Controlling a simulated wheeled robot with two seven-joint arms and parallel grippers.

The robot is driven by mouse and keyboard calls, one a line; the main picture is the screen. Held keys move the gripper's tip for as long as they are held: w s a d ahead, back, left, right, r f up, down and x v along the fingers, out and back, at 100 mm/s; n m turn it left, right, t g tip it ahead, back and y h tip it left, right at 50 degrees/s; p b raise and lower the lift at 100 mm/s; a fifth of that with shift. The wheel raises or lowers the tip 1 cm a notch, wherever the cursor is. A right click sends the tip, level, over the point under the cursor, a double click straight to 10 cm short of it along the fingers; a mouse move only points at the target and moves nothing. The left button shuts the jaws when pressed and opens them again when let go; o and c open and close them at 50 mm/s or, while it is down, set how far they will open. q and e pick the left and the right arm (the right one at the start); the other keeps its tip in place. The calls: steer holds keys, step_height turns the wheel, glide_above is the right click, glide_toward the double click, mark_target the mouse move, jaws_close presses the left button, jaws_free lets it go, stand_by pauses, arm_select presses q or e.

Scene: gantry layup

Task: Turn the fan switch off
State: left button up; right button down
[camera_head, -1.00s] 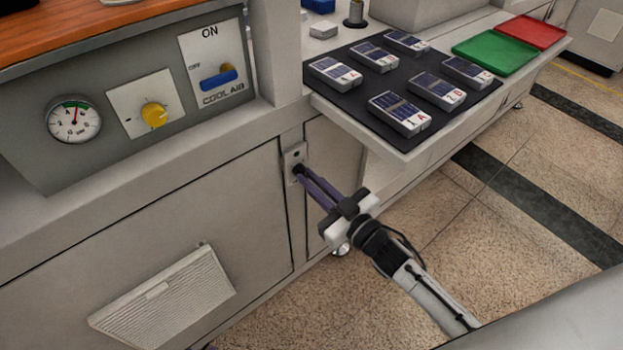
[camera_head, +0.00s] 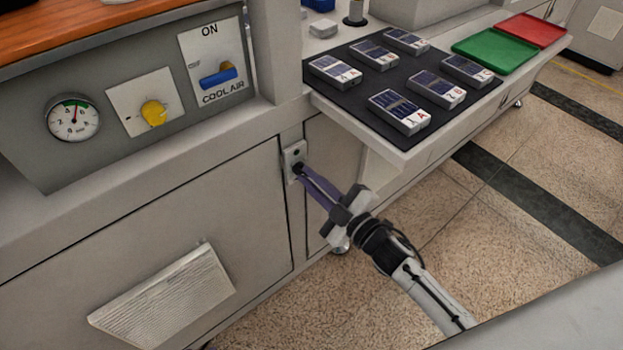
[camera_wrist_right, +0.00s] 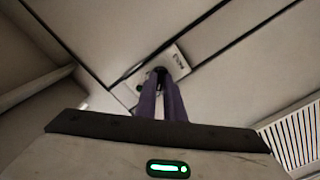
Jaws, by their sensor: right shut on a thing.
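The fan switch is a small light plate (camera_head: 292,150) on the cabinet front, below the end of the ledge. It also shows in the right wrist view (camera_wrist_right: 176,58), with a small label that is too small to read. My right gripper (camera_head: 301,170) reaches it from the lower right. Its long purple fingers are together at the tips, shut on the switch's dark knob or lever. The fingertips (camera_wrist_right: 160,74) hide most of that part, so I cannot tell its setting. My left gripper is not in view.
A panel at left holds a gauge (camera_head: 73,120), a yellow knob (camera_head: 154,113) and a blue COOL AIR handle (camera_head: 219,77). A ledge with a black mat (camera_head: 345,88) and several packs juts out above my right arm. A vent (camera_head: 165,297) is at lower left.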

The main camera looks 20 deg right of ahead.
stand_by(0.4)
steer(key=c, duration=1.9)
jaws_free()
steer(key=shift+o, duration=0.2)
steer(key=shift+s, duration=0.15)
steer(key=v, duration=1)
steer(key=s+a+f+m+g+h, duration=0.1)
steer(key=s+a+f+m+g, duration=0.1)
steer(key=s+f+m+g, duration=0.2)
steer(key=s+a+f+m+g+h, duration=0.2)
steer(key=s+f+m+g, duration=0.2)
steer(key=s+f, duration=0.6)
steer(key=s+m, duration=0.1)
steer(key=m, duration=0.1)
steer(key=shift+s+a+m+h, duration=0.15)
steer(key=shift+a+m+h, duration=0.15)
steer(key=shift+m, duration=0.1)
